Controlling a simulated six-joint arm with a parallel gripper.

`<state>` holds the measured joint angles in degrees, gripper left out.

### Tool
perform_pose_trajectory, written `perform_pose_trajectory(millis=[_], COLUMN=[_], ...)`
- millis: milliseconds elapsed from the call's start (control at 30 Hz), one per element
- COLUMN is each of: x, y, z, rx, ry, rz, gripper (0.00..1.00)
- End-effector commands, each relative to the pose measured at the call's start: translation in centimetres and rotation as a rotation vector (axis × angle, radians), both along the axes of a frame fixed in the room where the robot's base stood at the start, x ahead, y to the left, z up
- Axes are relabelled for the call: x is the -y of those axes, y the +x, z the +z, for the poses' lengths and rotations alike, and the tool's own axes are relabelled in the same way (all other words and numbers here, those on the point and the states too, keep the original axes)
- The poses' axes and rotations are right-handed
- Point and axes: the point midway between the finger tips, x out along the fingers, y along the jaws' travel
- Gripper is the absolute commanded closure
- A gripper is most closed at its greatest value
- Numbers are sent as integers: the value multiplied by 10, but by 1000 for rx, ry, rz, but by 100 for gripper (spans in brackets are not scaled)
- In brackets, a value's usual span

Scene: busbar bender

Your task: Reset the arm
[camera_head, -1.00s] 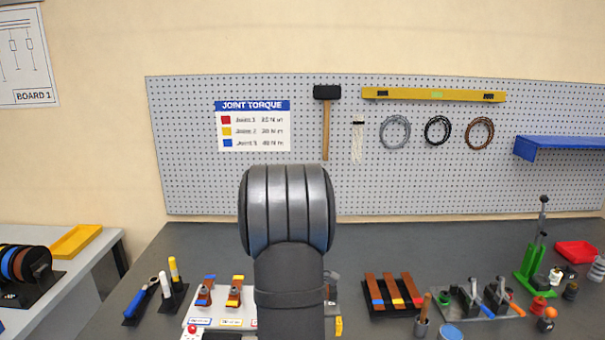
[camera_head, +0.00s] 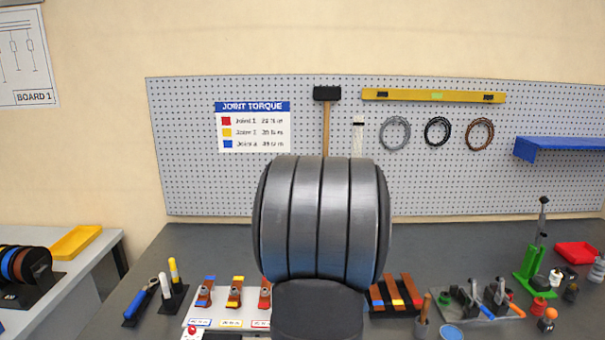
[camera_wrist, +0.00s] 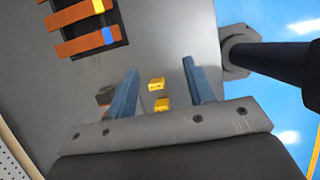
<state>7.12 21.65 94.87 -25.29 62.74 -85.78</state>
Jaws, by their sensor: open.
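My gripper (camera_wrist: 160,92) shows in the wrist view with its two blue-grey fingers spread apart. It is open and nothing is between its fingers. In the head view my arm's large grey joint fills the lower middle and hides the gripper and part of the bench. The copper bars with coloured ends on a black rack stand at the upper left of the wrist view (camera_wrist: 82,28) and right of my arm in the head view (camera_head: 405,290).
A grey clamp fixture (camera_head: 485,303), a green press (camera_head: 535,270) and a red tray (camera_head: 577,253) stand right. The bench's back strip (camera_head: 205,240) is clear before the pegboard (camera_head: 190,170).

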Motion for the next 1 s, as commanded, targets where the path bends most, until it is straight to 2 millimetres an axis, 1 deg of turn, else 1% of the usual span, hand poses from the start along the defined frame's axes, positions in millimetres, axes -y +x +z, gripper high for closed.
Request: perform_pose_trajectory(millis=[33,100,533,600,1000], x=[2,4,16,4,-52], y=[10,23,95,102,142], z=[1,2,4,-4,-46], rx=[1,0,-3,-5,-4], ry=[0,0,1,1,1], rz=[-2,-2,-4,-1,-1], gripper=[52,52,52,52,52])
